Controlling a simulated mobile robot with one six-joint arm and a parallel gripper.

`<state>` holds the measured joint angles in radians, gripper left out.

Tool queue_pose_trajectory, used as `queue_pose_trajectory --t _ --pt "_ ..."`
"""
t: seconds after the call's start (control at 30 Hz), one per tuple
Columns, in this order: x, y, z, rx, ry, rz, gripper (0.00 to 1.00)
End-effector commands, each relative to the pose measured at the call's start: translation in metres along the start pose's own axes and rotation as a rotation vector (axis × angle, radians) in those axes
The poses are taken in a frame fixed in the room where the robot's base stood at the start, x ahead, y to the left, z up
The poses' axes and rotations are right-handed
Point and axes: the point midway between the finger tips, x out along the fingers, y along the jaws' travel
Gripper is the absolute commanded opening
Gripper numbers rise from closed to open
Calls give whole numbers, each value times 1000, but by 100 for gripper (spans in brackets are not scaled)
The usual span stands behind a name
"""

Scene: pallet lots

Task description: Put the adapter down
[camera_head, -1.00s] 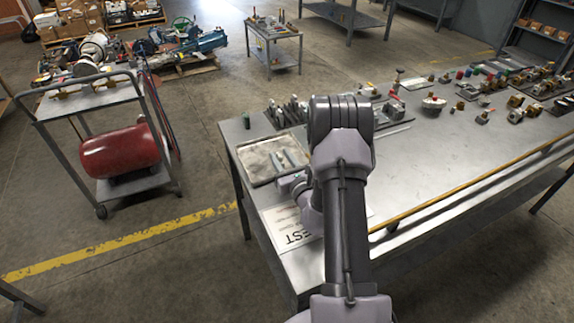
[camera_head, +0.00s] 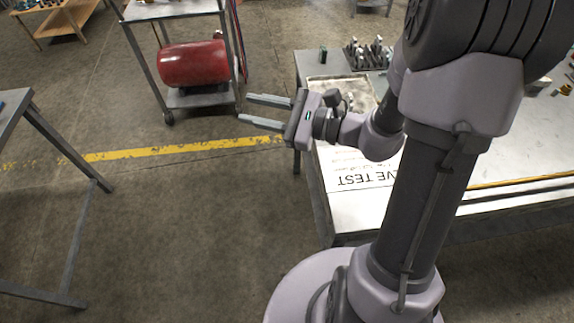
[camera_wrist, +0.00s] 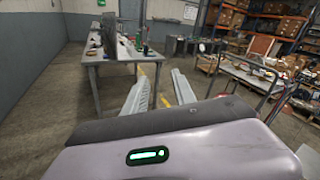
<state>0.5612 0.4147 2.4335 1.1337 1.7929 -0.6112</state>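My gripper (camera_head: 245,108) is off the left edge of the steel workbench in the head view, pointing left over the open floor. Its two fingers are apart, with nothing between them. In the wrist view the fingers (camera_wrist: 161,84) are also spread and empty. I cannot make out an adapter in any current view. A shallow tray (camera_head: 316,84) sits on the workbench (camera_head: 308,62) just behind my gripper; my arm hides much of it, so its contents are unclear. A white sheet lettered "VE TEST" (camera_head: 360,181) lies on the bench nearer my base.
A cart (camera_head: 146,70) carrying a red tank (camera_head: 194,64) stands beyond my gripper. Another table (camera_head: 12,108) is at the left edge. The floor between is clear, crossed by a yellow line (camera_head: 165,150). The wrist view shows another bench (camera_wrist: 100,60) and a trolley (camera_wrist: 250,82).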

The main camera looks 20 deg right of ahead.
Motion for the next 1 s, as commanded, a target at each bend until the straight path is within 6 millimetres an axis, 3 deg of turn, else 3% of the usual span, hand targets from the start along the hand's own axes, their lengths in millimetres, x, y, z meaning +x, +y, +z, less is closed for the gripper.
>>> queue_pose_trajectory --t 0.03,0.1,0.2,0.27,0.33,0.5,1.0 --pt "12 49 35 -135 26 215 32" --pt "2 120 58 -360 120 525 32" --pt "-40 173 60 -746 312 839 32" --pt "-65 175 57 -981 433 939 32" --pt "-86 164 59 -1223 554 985 32" --pt "-108 134 74 -1554 714 967 32" --pt "-110 129 77 -1585 733 960 32"
